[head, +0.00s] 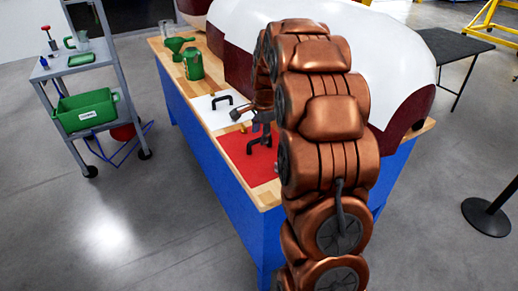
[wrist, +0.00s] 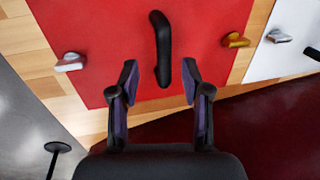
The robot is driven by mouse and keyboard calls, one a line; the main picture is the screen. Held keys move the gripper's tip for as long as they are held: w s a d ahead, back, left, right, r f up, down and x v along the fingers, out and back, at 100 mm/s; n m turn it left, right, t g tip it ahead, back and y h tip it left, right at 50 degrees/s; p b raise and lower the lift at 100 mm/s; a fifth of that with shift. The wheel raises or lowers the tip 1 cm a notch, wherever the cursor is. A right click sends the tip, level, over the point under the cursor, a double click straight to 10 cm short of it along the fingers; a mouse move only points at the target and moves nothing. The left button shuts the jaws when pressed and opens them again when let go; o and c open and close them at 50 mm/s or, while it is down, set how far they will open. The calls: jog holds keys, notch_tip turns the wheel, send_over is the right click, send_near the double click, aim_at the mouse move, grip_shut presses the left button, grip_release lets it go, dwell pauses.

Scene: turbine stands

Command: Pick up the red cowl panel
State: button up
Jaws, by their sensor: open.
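The red cowl panel (head: 238,155) lies flat on the wooden top of a blue bench in the head view. It fills much of the wrist view (wrist: 100,35). A black handle (wrist: 160,47) stands on the panel and is in line with the gap between my fingers. A silver latch (wrist: 70,62) and a gold-coloured latch (wrist: 236,40) sit at its side edges. My gripper (wrist: 160,82) is open, its fingertips on either side of the handle's near end. I cannot tell how high the fingers are above the panel. In the head view my arm hides part of the panel.
A white panel (head: 208,112) with a black handle lies beside the red one. Green cans (head: 193,64) stand farther along the bench. A large white and dark-red housing (head: 395,50) borders the bench top. A grey cart (head: 105,48) holds a green bin (head: 85,110).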

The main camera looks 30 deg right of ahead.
jog(key=shift+w+d+f+p, duration=0.1)
jog(key=shift+w+f+p, duration=0.1)
jog(key=shift+f, duration=0.55)
jog(key=shift+w+d+f+p, duration=0.15)
jog(key=shift+w+f, duration=0.1)
jog(key=shift+f, duration=0.45)
jog(key=shift+w+d+f+p, duration=0.1)
jog(key=shift+w+f, duration=0.1)
jog(key=shift+f, duration=0.55)
grip_shut()
